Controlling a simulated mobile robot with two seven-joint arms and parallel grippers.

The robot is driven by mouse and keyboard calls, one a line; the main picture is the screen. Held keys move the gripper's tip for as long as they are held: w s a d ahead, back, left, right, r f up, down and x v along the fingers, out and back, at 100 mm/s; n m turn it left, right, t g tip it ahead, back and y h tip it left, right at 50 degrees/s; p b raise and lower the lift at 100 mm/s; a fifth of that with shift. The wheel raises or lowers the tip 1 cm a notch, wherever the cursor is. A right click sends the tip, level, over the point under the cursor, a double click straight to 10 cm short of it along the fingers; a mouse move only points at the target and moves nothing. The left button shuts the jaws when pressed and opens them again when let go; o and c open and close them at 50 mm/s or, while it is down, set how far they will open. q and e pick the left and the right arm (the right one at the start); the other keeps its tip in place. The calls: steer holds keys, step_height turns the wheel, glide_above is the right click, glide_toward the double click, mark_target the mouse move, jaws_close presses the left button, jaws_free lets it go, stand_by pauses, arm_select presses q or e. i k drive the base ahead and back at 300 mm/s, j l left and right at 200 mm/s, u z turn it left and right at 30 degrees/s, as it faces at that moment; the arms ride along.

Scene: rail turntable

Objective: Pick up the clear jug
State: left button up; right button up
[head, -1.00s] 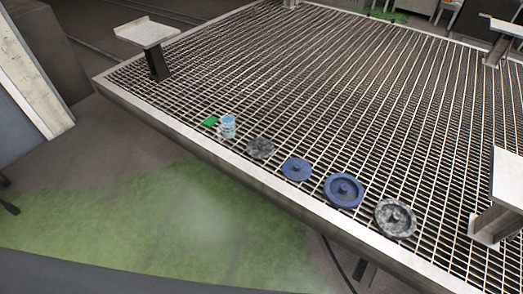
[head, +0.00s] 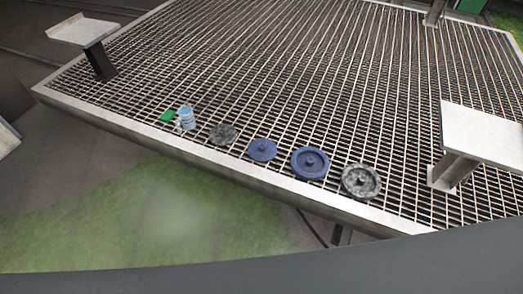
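The clear jug (head: 186,118) looks like a small, light-blue see-through vessel. It stands upright on the metal grating near the platform's front edge, at the left end of a row of objects. A small green item (head: 167,116) lies just left of it. Neither of my grippers shows in the head view, so nothing is seen touching the jug.
Right of the jug lie a grey disc (head: 223,134), two blue discs (head: 262,150) (head: 310,162) and a mottled grey disc (head: 361,181). White-topped posts (head: 84,31) (head: 480,135) stand on the grating (head: 300,80). The platform has a raised rim (head: 250,178). Grass lies in front.

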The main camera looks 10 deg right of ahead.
mark_target(186, 117)
steer(key=z, duration=1.35)
steer(key=u, duration=1.85)
steer(key=i+z, duration=0.15)
steer(key=i, duration=1)
